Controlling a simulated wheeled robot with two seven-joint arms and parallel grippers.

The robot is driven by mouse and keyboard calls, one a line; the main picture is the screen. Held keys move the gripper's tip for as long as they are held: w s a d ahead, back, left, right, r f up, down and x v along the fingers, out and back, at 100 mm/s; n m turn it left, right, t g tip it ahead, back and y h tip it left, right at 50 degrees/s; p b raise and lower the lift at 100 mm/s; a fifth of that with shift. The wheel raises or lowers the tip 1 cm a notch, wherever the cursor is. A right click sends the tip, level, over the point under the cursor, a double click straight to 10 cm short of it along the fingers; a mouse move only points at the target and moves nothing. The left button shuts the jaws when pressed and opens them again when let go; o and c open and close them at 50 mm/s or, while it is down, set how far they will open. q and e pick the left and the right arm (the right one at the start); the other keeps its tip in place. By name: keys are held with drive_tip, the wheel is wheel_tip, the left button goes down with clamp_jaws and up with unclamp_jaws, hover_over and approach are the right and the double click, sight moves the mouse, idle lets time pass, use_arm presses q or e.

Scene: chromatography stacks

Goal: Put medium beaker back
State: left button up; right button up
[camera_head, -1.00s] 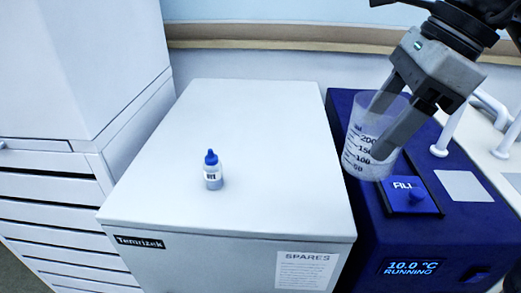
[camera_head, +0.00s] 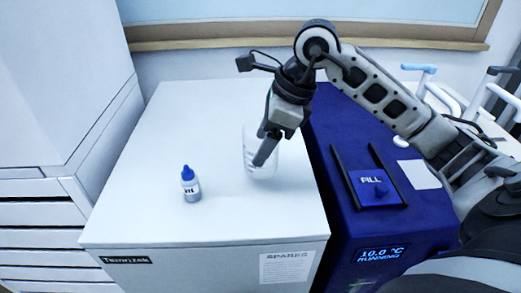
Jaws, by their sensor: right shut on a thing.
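The medium beaker (camera_head: 249,160) is clear with printed graduations. It is upright at the right part of the top of the white Temrizek cabinet (camera_head: 150,140), at or just above that surface; I cannot tell whether it touches. My right gripper (camera_head: 262,158) points down and is shut on the beaker's wall, covering part of it. My left gripper is not in view.
A small bottle with a blue cap (camera_head: 190,185) stands on the cabinet top, left of the beaker. The blue unit with a FILL lid (camera_head: 373,188) stands close on the right. The cabinet's left and back top is clear.

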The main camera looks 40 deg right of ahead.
drive_tip(key=shift+w+a+f, duration=0.1)
drive_tip(key=shift+w+f, duration=0.15)
drive_tip(key=shift+f, duration=0.05)
drive_tip(key=shift+w+f, duration=0.2)
drive_tip(key=shift+f, duration=1.6)
drive_tip(key=shift+f, duration=0.2)
drive_tip(key=o, duration=1.2)
drive_tip(key=shift+r, duration=0.15)
